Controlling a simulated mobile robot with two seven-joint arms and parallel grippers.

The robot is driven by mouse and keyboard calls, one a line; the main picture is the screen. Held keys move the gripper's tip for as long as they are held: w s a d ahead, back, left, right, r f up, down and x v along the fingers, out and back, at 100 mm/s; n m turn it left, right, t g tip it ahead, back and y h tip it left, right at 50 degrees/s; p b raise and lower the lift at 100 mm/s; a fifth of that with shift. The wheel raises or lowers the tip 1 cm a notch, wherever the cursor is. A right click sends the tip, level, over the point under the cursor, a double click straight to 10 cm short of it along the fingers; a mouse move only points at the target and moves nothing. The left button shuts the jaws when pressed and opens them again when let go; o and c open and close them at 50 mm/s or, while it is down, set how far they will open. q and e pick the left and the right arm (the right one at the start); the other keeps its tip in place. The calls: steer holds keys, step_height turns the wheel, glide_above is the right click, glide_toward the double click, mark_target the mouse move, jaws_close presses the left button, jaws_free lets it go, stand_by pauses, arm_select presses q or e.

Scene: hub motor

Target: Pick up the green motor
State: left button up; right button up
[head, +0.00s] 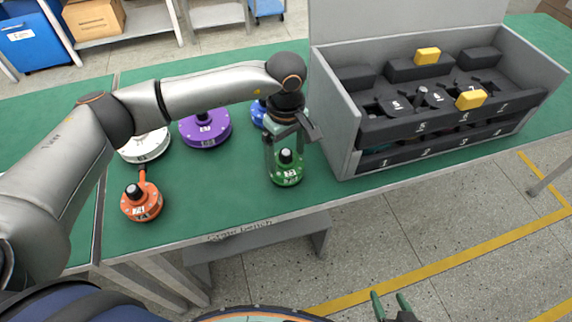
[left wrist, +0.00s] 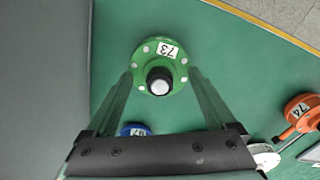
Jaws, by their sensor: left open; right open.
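The green motor (head: 287,176) stands upright on the green table top near the front edge, left of the grey case. In the left wrist view the green motor (left wrist: 178,55) shows a white label reading 73 and a dark central shaft with a light top. My left gripper (head: 283,160) is open and points down over it. In the left wrist view the left gripper's fingers (left wrist: 160,76) lie on either side of the motor's hub; I cannot tell whether they touch it. My right gripper (head: 390,296) is open and empty at the bottom, in front of the table.
A grey case (head: 345,130) with black foam trays and yellow blocks stands close right of the motor. Orange (head: 146,208), white (head: 146,150), purple (head: 207,135) and blue (head: 257,116) motors stand to the left. The table's front edge is near.

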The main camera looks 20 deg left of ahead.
arm_select(q)
steer(key=shift+c, duration=0.3)
jaws_close()
stand_by(0.3)
steer(key=shift+w+r, duration=0.1)
steer(key=shift+r, duration=0.05)
